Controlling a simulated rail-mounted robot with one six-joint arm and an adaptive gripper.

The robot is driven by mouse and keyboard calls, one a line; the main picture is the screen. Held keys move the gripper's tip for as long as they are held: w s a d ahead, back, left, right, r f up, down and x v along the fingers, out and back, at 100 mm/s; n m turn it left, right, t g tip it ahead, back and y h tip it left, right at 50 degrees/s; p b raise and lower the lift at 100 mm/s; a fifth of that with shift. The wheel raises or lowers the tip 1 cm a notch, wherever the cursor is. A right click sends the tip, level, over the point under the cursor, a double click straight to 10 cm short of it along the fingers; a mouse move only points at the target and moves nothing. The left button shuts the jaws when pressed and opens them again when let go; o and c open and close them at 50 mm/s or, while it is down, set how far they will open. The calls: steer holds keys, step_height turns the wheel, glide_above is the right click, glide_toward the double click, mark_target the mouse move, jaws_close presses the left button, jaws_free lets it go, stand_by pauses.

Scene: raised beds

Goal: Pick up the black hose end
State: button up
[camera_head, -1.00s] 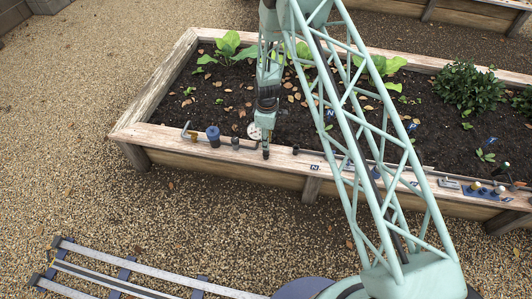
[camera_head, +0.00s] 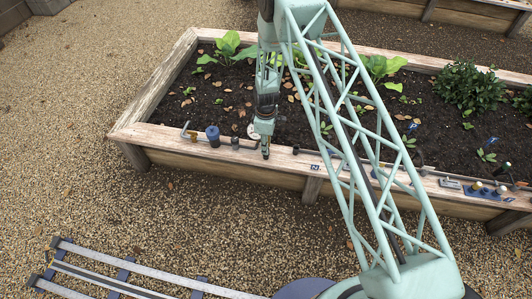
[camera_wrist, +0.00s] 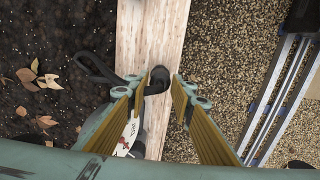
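The black hose end (camera_wrist: 157,81) lies on the wooden rim of the raised bed, its dark tube (camera_wrist: 93,66) bending away to the left over the soil. In the wrist view my gripper (camera_wrist: 160,78) is open, with one yellow-padded finger on each side of the hose end. The hose end is close to the left finger; a gap shows at the right finger. Contact cannot be told. In the head view my gripper (camera_head: 265,152) points down at the front rim, and the hose end is hard to make out there.
The wooden rim (camera_head: 180,144) carries a blue cylinder (camera_head: 213,136) and a dark knob (camera_head: 235,143) left of my gripper. A white printed tag (camera_wrist: 128,137) shows near the left finger. More small items stand at the right end. Gravel lies in front.

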steer(key=shift+f, duration=0.95)
steer(key=shift+c, duration=0.2)
steer(key=c, duration=0.5)
steer(key=shift+o, duration=0.2)
steer(key=shift+r, duration=0.2)
steer(key=shift+r, duration=1.2)
steer(key=s+d+r+p, duration=0.2)
steer(key=s+d, duration=0.7)
steer(key=s, duration=0.4)
steer(key=shift+d+r, duration=0.15)
steer(key=shift+d, duration=0.1)
steer(key=shift+r+p, duration=0.2)
steer(key=shift+p, duration=0.1)
